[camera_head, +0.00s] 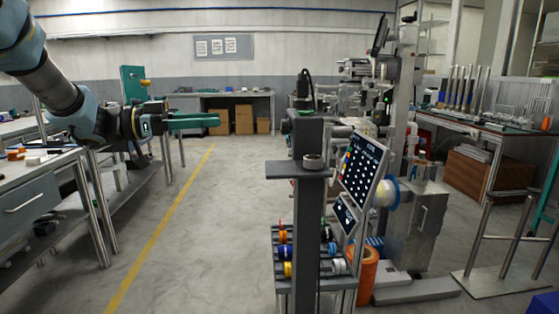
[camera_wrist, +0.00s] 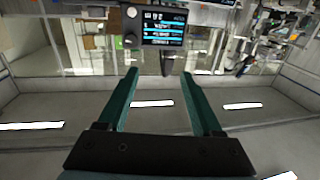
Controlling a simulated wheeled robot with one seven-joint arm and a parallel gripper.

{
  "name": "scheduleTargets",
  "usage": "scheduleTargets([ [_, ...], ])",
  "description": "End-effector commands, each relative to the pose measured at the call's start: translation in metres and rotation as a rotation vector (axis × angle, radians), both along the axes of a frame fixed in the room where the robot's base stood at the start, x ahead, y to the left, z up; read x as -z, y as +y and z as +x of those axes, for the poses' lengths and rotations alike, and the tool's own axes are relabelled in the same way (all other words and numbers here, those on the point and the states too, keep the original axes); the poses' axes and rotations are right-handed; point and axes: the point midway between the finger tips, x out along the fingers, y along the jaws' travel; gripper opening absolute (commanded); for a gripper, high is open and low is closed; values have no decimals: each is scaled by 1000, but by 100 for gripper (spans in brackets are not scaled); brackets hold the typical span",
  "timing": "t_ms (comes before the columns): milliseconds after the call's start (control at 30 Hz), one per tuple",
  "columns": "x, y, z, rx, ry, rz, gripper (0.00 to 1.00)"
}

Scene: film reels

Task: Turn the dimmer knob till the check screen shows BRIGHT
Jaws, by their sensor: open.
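My gripper (camera_head: 217,120) is open and empty, held level in mid-air at the left of the head view with its green fingers pointing right. In the wrist view both fingers (camera_wrist: 160,73) are spread with nothing between them. Beyond them, at the top of that view, is a small dark screen (camera_wrist: 163,28) with light text and blue rows; the picture appears upside down and I cannot read the words. A pale round knob-like part (camera_wrist: 131,12) sits beside the screen, apart from the fingers. I cannot tell for sure that it is the dimmer knob.
A grey post (camera_head: 311,215) with a small shelf stands centre, before a large tilted display (camera_head: 362,173) and a rack of coloured reels (camera_head: 285,238). A workbench (camera_head: 38,178) lies under my arm at left. The floor (camera_head: 205,240) between them is clear, with a yellow line.

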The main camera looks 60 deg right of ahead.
Motion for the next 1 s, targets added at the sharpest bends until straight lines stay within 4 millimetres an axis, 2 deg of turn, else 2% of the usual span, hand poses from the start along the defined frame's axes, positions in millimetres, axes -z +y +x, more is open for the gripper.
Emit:
scheduleTargets([
  [33,10,1,-14,74,7,7,67],
  [100,12,5,-26,142,17,17,67],
  [267,11,3,-41,187,23,26,67],
  [700,10,-41,-101,184,23,24,67],
  [1000,11,-56,-119,179,23,24,67],
])
